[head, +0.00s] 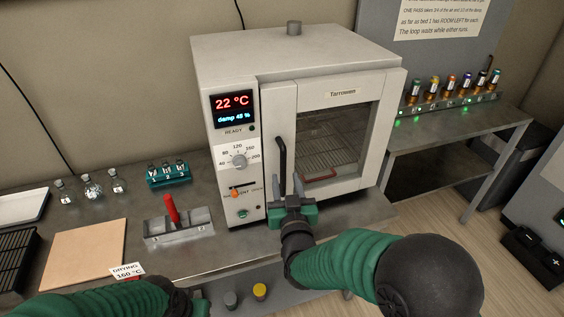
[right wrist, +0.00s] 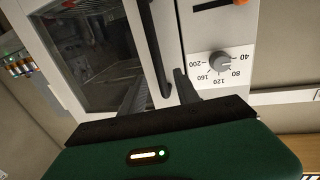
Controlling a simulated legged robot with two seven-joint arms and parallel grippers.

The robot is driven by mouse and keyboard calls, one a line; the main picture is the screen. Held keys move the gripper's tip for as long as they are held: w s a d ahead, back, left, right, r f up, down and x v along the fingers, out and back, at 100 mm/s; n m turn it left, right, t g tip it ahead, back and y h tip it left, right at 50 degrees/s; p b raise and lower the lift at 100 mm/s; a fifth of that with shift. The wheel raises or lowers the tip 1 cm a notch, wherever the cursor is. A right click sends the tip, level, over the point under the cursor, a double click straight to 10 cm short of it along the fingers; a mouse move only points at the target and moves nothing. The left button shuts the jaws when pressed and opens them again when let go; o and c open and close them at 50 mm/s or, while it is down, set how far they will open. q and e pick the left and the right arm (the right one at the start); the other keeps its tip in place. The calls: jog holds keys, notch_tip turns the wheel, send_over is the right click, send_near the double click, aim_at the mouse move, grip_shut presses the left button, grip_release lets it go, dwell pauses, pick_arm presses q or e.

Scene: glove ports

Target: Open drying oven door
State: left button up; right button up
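The white drying oven (head: 230,60) stands on the metal bench. Its door (head: 366,165) has a dark window and looks shut against the body. A black vertical bar handle (head: 283,155) is on the door's left side; it also shows in the right wrist view (right wrist: 153,45). My right gripper (head: 287,186) is at the handle's lower end. Its two grey fingers are apart, and in the right wrist view (right wrist: 158,92) the handle lies between them with gaps visible. Contact cannot be made out. My left arm comes in at the bottom left; its fingers are out of frame.
The oven panel has a red and blue display (head: 233,107) and a dial (head: 239,162). A red-levered fixture (head: 178,225), teal vial rack (head: 168,174), flasks (head: 92,187) and tan board (head: 85,252) occupy the bench left of the oven. A side bench (head: 450,125) stands right.

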aim_at(283, 167)
jog(key=w, duration=0.6)
jog(key=shift+w+a+r+p, duration=0.15)
jog(key=shift+a+r+p, duration=0.05)
jog(key=shift+a+p, duration=0.1)
jog(key=shift+w+f, duration=0.15)
jog(key=shift+w, duration=0.25)
jog(key=shift+s, duration=0.1)
grip_shut()
dwell(0.5)
